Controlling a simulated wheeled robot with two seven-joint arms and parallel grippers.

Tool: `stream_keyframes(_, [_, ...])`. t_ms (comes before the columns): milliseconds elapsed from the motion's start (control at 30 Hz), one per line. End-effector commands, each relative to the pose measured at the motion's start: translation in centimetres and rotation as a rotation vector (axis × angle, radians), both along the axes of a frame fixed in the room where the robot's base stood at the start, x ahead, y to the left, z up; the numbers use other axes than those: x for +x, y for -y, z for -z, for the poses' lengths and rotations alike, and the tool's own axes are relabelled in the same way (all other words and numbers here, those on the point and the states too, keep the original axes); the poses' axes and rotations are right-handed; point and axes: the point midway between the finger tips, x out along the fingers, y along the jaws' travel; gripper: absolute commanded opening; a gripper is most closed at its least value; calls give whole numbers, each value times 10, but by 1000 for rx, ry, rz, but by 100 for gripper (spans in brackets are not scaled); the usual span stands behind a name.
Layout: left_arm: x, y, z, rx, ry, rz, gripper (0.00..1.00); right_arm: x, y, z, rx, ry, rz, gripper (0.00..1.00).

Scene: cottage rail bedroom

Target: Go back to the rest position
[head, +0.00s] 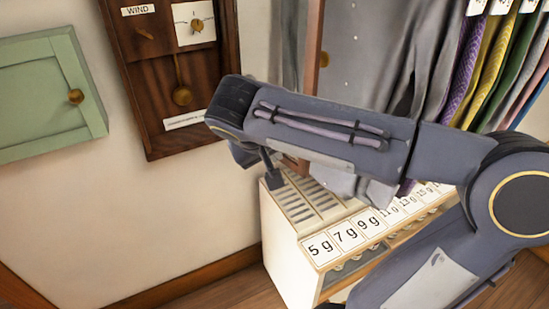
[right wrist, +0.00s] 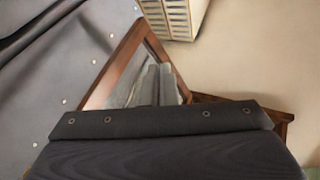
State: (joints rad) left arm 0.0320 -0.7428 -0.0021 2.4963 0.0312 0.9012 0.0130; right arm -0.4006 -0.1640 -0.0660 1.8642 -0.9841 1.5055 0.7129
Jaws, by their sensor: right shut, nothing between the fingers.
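My right arm reaches in from the right across the head view, bent at the elbow. My right gripper (head: 272,175) points down beneath the wrist, just over the back left end of the white slatted cabinet (head: 285,240). Its fingers are small and partly hidden by the arm; it is shut and holds nothing. In the right wrist view only the dark bolted edge of the gripper's body (right wrist: 160,122) fills the bottom. My left gripper is not in view.
A grey buttoned garment (head: 365,50) and several coloured hanging cloths (head: 490,70) are behind the arm. A wooden WIND panel (head: 150,100) and green wall cabinet (head: 40,95) are left. A wood-framed mirror (right wrist: 118,62) shows in the wrist view. Floor is free lower left.

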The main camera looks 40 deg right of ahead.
Motion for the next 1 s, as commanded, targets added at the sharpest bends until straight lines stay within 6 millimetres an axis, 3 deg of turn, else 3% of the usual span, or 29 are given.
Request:
stream_keyframes(333, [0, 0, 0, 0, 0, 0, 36, -21, -27, -46, 1, 3, -2, 0])
stream_keyframes(733, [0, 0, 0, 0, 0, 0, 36, -26, -32, -52, 6, -2, -5, 0])
stream_keyframes(867, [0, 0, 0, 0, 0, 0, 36, -42, -32, -20, 99, -55, -76, 0])
stream_keyframes(1000, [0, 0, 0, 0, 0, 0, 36, -79, -54, 49, 357, -99, -233, 0])
